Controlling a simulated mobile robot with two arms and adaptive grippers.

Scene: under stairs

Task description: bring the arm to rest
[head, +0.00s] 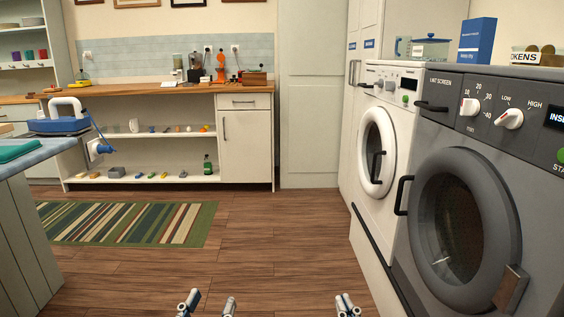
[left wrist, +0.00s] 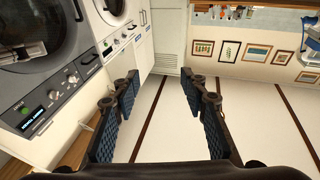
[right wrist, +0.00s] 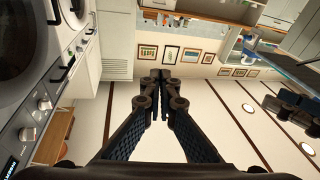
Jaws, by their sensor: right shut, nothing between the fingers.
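My left gripper (head: 208,303) is at the bottom edge of the head view, left of centre, with its two fingers apart. In the left wrist view (left wrist: 160,80) its dark fingers stand wide apart with nothing between them. My right gripper (head: 347,304) is at the bottom edge of the head view, right of centre, its fingertips together. In the right wrist view (right wrist: 160,76) the fingertips meet and hold nothing. Both grippers are in free air, apart from the furniture. Most of both arms is out of the head view.
A grey dryer (head: 416,178) and a white washing machine (head: 365,200) stand on the right. A wooden-topped shelf unit (head: 247,150) stands at the back. A striped rug (head: 130,222) lies on clear wooden floor.

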